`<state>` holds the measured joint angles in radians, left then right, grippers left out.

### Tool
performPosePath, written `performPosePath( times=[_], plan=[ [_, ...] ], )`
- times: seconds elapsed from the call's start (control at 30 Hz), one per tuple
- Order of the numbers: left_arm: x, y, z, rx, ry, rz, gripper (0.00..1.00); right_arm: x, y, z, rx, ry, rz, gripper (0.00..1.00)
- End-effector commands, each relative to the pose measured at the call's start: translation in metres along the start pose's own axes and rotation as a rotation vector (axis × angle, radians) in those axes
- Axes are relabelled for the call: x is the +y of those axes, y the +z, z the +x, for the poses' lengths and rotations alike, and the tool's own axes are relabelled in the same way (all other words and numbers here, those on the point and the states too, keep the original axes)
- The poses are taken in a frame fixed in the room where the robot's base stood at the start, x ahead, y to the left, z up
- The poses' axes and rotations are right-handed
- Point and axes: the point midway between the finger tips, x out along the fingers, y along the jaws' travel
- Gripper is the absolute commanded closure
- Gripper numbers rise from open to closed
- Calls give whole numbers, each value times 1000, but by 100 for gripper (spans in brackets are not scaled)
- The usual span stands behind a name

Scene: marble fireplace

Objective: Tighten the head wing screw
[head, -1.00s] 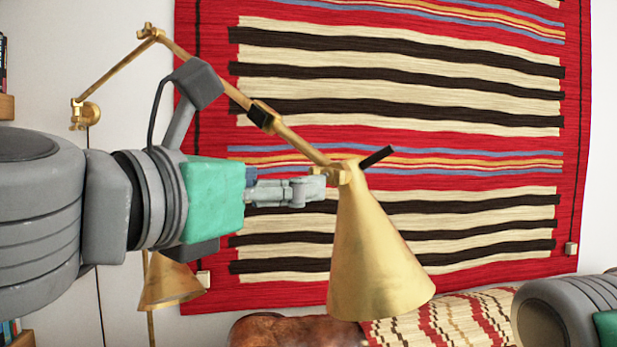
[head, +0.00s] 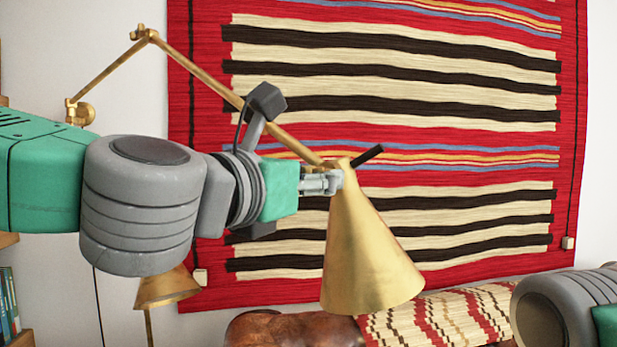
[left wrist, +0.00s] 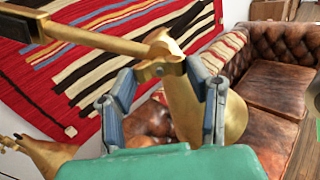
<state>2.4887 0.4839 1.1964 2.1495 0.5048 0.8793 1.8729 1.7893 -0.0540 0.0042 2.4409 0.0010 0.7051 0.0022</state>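The brass lamp has a cone-shaped head (head: 365,250) hanging from a jointed arm in front of the rug. The head joint (head: 335,166) is at the top of the cone, with a dark rod sticking out to its upper right. My left gripper (head: 335,182) is at this joint, just left of the cone. In the left wrist view, the two fingers of my left gripper (left wrist: 162,75) stand apart on either side of the brass joint (left wrist: 160,60). The wing screw itself cannot be made out clearly, and contact is unclear. My right gripper is out of view.
A second brass lamp shade (head: 166,287) hangs lower left. The striped rug (head: 470,200) covers the wall behind. A brown leather sofa (left wrist: 270,90) with a patterned throw (head: 440,325) is below. My right arm shows at the lower right edge.

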Motion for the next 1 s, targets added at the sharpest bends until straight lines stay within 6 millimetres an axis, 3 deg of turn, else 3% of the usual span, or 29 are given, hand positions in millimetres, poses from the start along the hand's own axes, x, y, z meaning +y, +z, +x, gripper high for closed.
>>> performPosePath(
  times=[0.47, 1.0],
  plan=[
    [-2, 0, -5, -2, -14, 85, 84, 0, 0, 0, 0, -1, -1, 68],
    [-1, 1, -4, -6, -11, 549, 84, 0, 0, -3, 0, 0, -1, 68]
  ],
)
